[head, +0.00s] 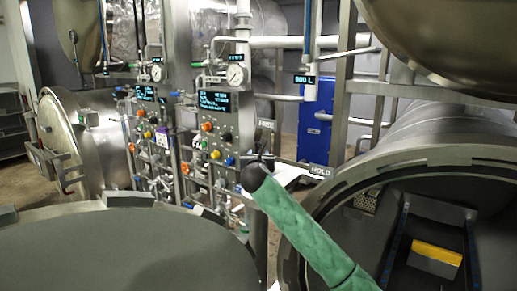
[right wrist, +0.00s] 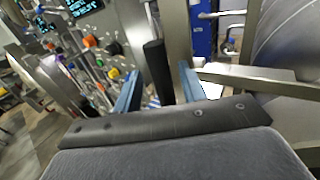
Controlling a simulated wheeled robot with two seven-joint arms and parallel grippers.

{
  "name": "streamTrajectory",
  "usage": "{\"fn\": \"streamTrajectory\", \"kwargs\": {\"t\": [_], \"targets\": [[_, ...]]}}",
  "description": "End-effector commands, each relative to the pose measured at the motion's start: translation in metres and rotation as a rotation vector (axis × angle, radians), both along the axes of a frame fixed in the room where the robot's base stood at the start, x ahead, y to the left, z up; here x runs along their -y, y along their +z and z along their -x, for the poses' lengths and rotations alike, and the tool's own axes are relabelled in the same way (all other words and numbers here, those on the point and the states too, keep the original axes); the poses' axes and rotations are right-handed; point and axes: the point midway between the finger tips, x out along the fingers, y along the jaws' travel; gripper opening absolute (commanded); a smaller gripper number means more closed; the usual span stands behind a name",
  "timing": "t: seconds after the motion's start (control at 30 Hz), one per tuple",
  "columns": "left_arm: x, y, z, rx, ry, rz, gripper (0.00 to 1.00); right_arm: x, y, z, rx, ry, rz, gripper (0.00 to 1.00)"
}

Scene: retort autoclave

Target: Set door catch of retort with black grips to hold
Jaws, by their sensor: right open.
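My right gripper (head: 258,167), on the green-sleeved arm, is at the centre of the head view in front of the control panels. In the right wrist view its two blue fingers (right wrist: 160,72) are apart. An upright black grip (right wrist: 154,62) shows between them, with a gap on each side; I cannot tell whether it is fully between the fingertips or just beyond. The catch's HOLD plate (head: 320,171) is to the right of the gripper. A second plate (head: 267,125), perhaps FREE, is above. The catch lever is mostly hidden behind my gripper in the head view. My left gripper is out of view.
An open retort (head: 345,180) is at the right, with a yellow-topped block (head: 436,258) inside. A large rounded steel shape (head: 445,45) overhangs at top right. A broad dark surface (head: 120,250) fills the lower left. Panels with knobs (head: 212,125) stand close behind the gripper.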

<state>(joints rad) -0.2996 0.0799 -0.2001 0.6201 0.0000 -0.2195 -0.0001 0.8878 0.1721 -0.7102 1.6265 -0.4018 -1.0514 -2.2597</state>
Motion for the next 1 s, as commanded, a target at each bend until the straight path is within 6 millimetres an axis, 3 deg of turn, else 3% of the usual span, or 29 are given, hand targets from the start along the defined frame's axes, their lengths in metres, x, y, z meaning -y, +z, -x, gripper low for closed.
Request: {"fn": "streamTrajectory", "kwargs": {"t": [0.2,0.57,0.77,1.0], "targets": [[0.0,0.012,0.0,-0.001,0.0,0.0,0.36,0.002,0.001,-0.02,-0.001,-0.002,0.0,0.41],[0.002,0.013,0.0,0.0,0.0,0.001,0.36,0.001,0.0,-0.023,0.0,0.0,-0.001,0.41],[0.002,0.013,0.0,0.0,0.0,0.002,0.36,0.001,0.0,-0.023,0.0,-0.001,-0.001,0.02],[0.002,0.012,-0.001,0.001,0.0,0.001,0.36,0.002,-0.001,-0.023,0.001,-0.001,-0.003,0.0]]}}
